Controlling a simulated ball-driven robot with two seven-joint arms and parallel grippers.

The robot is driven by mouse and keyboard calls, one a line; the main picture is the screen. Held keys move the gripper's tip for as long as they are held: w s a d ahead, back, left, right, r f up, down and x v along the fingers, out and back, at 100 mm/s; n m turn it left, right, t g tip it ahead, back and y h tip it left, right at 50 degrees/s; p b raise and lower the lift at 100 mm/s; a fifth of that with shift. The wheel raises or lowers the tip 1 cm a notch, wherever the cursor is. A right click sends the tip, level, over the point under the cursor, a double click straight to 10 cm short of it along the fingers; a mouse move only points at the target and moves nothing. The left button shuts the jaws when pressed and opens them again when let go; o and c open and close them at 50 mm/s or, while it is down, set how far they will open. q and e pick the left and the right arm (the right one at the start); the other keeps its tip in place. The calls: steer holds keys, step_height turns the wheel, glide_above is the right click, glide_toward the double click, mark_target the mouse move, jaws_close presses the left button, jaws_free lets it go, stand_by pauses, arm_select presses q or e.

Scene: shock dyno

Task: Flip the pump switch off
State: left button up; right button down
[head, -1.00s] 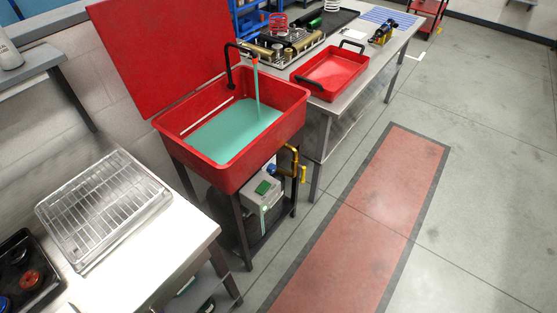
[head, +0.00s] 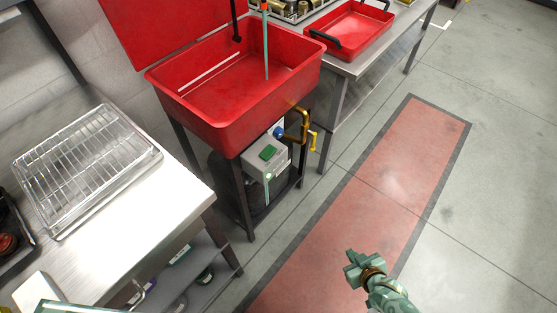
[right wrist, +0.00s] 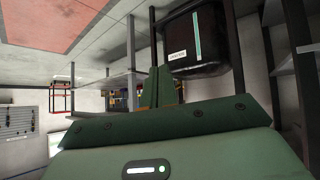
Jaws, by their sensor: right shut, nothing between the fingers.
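The pump box (head: 265,160) is a grey unit with a green switch (head: 268,152) on its face, mounted under the red sink (head: 235,115) of the parts washer. The switch's position is too small to tell. A thin teal stream (head: 267,50) falls from the spout into the sink. My right gripper (head: 354,268) is shut and empty, over the red floor strip, to the right of and lower in the picture than the pump box. Its closed fingers (right wrist: 156,88) show in the right wrist view, where the switch does not show. My left gripper is not in view.
A yellow pipe with a valve (head: 303,125) sticks out right of the pump box. A black drum (right wrist: 195,42) stands under the sink. A steel bench with a wire rack (head: 85,165) is at left; a table with a red tray (head: 355,35) is at right. The floor between is open.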

steer(key=w+a+r+n+t+y+b, duration=0.1)
steer(key=w+a+r+t+y+b, duration=0.2)
steer(key=w, duration=0.5)
steer(key=w+a+r+n+t+y+b, duration=0.1)
steer(key=w+a+r+n+y+b, duration=0.1)
steer(key=w+a+r+b, duration=0.45)
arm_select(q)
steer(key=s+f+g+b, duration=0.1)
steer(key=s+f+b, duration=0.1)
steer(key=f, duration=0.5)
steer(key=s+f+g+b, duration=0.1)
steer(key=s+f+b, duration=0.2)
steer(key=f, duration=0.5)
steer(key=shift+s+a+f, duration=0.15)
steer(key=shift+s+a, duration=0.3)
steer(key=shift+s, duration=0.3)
arm_select(e)
steer(key=w+a+r+n+y, duration=0.3)
steer(key=a+r+n+y, duration=0.2)
steer(key=r+y, duration=0.5)
steer(key=shift+w+a+r+g, duration=0.2)
steer(key=shift+a+r+g, duration=0.15)
steer(key=shift+a, duration=0.65)
